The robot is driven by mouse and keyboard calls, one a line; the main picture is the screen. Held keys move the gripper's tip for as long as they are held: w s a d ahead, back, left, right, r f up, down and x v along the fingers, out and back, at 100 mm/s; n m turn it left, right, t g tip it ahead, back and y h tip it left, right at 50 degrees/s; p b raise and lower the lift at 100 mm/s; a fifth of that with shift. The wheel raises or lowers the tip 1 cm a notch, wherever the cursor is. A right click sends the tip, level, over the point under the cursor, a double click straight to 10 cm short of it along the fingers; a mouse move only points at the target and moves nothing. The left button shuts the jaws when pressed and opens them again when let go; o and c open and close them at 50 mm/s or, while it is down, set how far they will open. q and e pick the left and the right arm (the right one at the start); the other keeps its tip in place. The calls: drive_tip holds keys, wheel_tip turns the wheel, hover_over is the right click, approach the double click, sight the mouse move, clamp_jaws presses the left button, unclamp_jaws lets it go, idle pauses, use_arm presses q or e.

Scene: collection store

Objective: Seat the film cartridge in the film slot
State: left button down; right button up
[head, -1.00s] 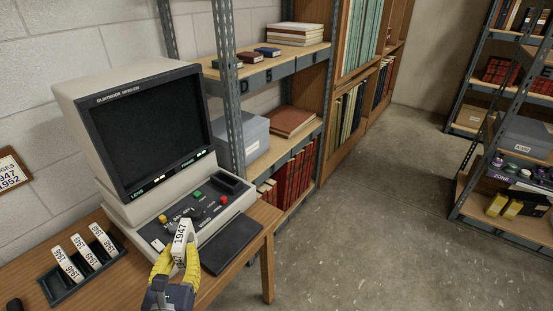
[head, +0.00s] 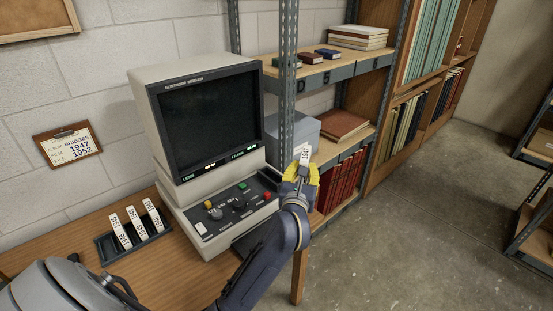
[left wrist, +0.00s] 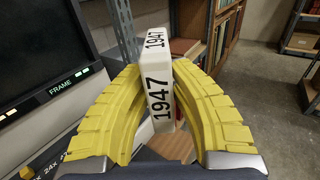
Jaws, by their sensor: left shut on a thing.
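The white film cartridge (head: 305,155), labelled 1947, is held upright in my left gripper (head: 301,172). In the left wrist view the yellow fingers (left wrist: 154,85) are shut on the cartridge (left wrist: 157,92) from both sides, and its 1947 labels face the camera. The gripper is in the air at the right end of the microfilm reader's control panel (head: 222,222), apart from it. The film slot (head: 268,179) looks like a dark recess at the panel's right end, partly hidden beside the gripper. My right gripper is not in view.
A dark rack (head: 108,252) with three white cartridges stands on the wooden table (head: 175,268). The reader's screen (head: 212,118) is dark. A metal shelf post (head: 288,85) stands close behind the gripper. A wall clipboard (head: 68,146) reads BRIDGES, 1947, 1952.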

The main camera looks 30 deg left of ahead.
use_arm(q)
drive_tip(key=w+a+n+g+y, duration=0.1)
drive_tip(key=w+a+n+y, duration=0.15)
drive_tip(key=w+a, duration=0.35)
drive_tip(key=n+g+y, duration=0.9)
drive_tip(key=g, duration=0.2)
hover_over(276, 173)
drive_tip(key=s+d, duration=0.1)
drive_tip(key=s, duration=0.2)
wheel_tip(276, 173, down, 8)
drive_tip(key=shift+m, duration=0.35)
drive_tip(key=shift+w+d+f, duration=0.1)
drive_tip(key=shift+w+f, duration=0.05)
drive_tip(key=shift+f, duration=1.2)
drive_tip(key=shift+w+d+f, duration=0.1)
drive_tip(key=shift+f, duration=1.25)
drive_tip(key=shift+f, duration=0.6)
drive_tip(key=c, duration=1.6)
unclamp_jaws()
drive_tip(key=shift+v, duration=5.5)
